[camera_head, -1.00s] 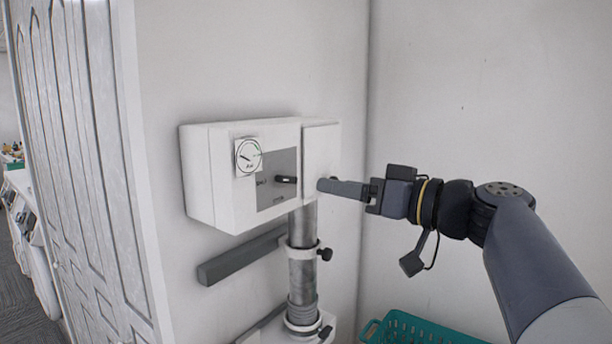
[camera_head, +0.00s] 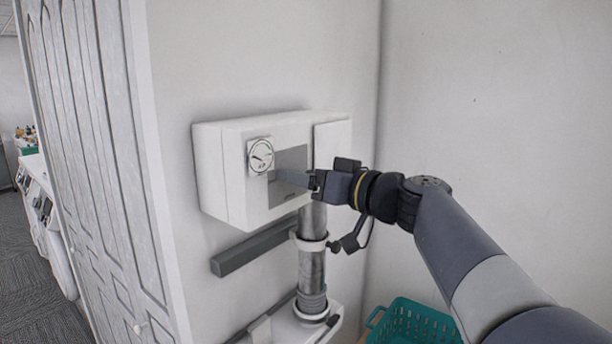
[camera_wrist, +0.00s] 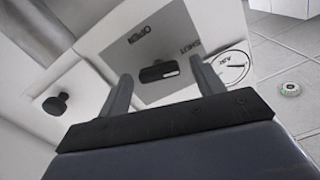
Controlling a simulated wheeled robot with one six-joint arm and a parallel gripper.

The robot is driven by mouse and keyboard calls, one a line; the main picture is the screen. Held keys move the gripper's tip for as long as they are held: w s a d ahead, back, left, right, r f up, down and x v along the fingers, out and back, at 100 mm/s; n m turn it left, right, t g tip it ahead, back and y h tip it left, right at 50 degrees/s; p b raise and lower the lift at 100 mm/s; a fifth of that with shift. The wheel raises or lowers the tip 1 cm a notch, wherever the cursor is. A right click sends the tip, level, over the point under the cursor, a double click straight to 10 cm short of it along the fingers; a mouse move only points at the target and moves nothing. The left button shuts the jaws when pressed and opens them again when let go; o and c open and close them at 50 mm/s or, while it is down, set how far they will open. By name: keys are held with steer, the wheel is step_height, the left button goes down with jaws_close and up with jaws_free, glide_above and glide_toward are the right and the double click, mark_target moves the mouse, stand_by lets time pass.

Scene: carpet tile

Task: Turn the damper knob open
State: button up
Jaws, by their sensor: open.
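The damper knob (camera_wrist: 158,72) is a short dark bar on a grey panel (camera_wrist: 140,45) lettered OPEN and SHUT. In the wrist view it sits between my two spread fingers, with gaps visible on both sides. In the head view my gripper (camera_head: 273,176) reaches in from the right across the panel (camera_head: 293,160) of a white wall box (camera_head: 222,180). The fingers and wrist hide the knob there. My gripper is open; I cannot tell how near the fingertips are to the panel.
A round AIR gauge (camera_head: 260,156) is left of the panel and close to one finger. A black round knob (camera_wrist: 55,103) stands out on the other side. A metal pipe (camera_head: 312,258) runs below the box, and a teal basket (camera_head: 410,322) is at lower right.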

steer(key=shift+c, duration=0.3)
steer(key=c, duration=0.9)
steer(key=shift+w+d+f+m+b, duration=0.1)
steer(key=shift+m+b, duration=0.5)
steer(key=shift+m, duration=3.1)
steer(key=shift+f+m+b, duration=0.1)
steer(key=shift+m+b, duration=0.45)
steer(key=shift+m, duration=3.15)
